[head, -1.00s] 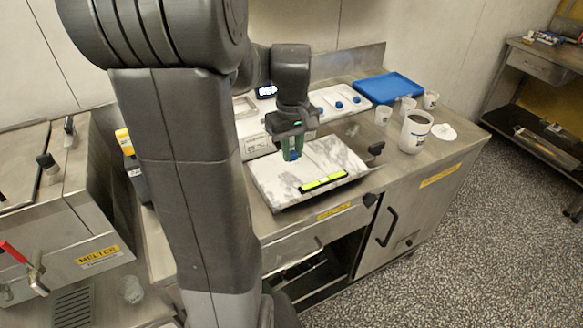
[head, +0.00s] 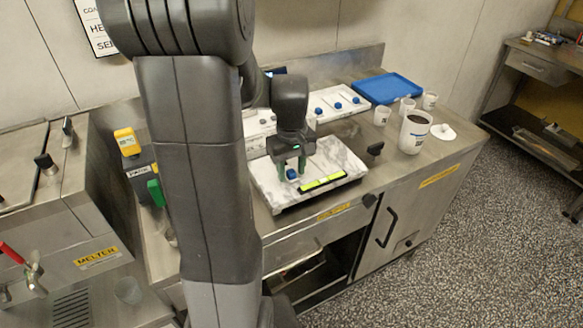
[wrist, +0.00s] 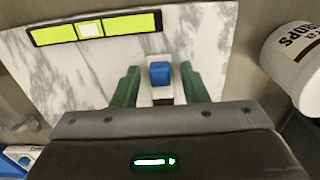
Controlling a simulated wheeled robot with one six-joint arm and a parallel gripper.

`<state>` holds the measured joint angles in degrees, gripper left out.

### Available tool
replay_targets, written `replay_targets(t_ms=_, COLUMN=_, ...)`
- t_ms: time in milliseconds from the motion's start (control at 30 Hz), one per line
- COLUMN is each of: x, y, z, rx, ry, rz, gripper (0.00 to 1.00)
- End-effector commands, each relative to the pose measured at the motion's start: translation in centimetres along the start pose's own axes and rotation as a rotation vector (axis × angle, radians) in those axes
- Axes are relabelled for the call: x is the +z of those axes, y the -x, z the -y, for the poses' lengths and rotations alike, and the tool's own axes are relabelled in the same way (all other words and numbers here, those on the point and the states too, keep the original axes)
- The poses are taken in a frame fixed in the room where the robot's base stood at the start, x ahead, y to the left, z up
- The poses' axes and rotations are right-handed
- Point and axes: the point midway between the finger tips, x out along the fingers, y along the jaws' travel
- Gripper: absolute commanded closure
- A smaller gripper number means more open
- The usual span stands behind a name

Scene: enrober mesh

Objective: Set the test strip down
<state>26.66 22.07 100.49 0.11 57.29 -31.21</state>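The test strip (wrist: 163,92) is a small white piece with a blue grip block (wrist: 160,73) and a dark part at its near end. It appears to lie on the white marble slab (wrist: 205,40); its underside is hidden. The blue block also shows in the head view (head: 292,174). My gripper (wrist: 160,80) has its two green fingers apart, one on each side of the strip, with visible gaps to the blue block. In the head view my gripper (head: 292,168) is low over the slab (head: 345,160).
A black bar with yellow-green panels (head: 322,182) lies along the slab's front edge. White holders with blue knobs (head: 337,106) stand behind. A blue tray (head: 388,88), small white cups (head: 382,115) and a larger dark-filled tub (head: 415,132) stand to the right.

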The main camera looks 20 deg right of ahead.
Motion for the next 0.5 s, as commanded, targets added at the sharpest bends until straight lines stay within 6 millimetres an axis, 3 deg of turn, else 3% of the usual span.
replay_targets(t_ms=333, x=0.0, y=0.4, z=0.0, rx=0.0, ry=0.0, rz=0.0, gripper=0.59)
replay_targets(t_ms=500, x=-0.1, y=2.8, z=-0.1, rx=0.003, ry=0.0, rz=-0.005, gripper=0.59)
